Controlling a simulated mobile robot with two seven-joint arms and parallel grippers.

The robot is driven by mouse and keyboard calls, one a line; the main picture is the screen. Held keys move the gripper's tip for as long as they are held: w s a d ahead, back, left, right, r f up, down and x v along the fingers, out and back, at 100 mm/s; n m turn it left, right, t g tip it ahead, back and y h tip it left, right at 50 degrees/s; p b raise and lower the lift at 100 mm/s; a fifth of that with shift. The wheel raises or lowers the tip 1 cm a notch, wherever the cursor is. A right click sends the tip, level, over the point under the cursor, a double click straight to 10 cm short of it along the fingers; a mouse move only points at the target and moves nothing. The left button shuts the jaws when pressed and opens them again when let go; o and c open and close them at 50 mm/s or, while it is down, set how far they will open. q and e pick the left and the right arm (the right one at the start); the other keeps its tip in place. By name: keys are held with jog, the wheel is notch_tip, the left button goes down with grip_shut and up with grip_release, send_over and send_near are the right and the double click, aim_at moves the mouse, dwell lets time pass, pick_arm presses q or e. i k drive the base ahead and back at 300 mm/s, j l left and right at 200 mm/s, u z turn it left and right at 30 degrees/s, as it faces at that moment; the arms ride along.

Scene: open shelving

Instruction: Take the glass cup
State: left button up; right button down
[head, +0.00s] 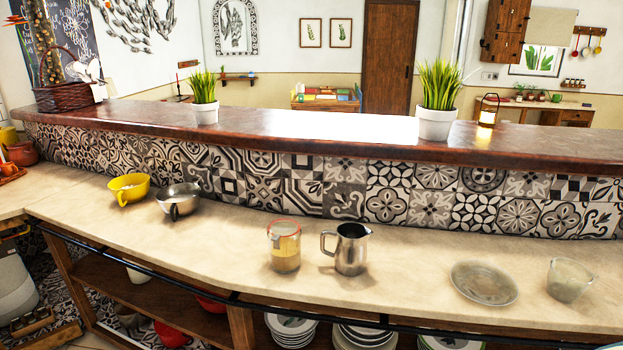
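A clear glass cup (571,281) stands upright on the pale counter at the far right, beside a glass plate. A second clear glass vessel (284,250) with a reddish rim stands upright left of the middle and looks partly filled with something yellowish. I cannot tell which of the two is the glass cup named in the task. Neither of my grippers is in view.
A metal pitcher (350,249) stands close to the red-rimmed vessel. A glass plate (483,284) lies flat between pitcher and right cup. A yellow bowl (129,188) and metal bowl (179,200) sit at left. A tiled wall (430,207) rises behind.

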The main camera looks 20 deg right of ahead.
aim_at(567, 280)
jog(key=z, duration=3.25)
jog(key=i+j+z, duration=0.15)
jog(key=j+z, duration=0.4)
jog(key=j, duration=0.15)
jog(key=i, duration=0.05)
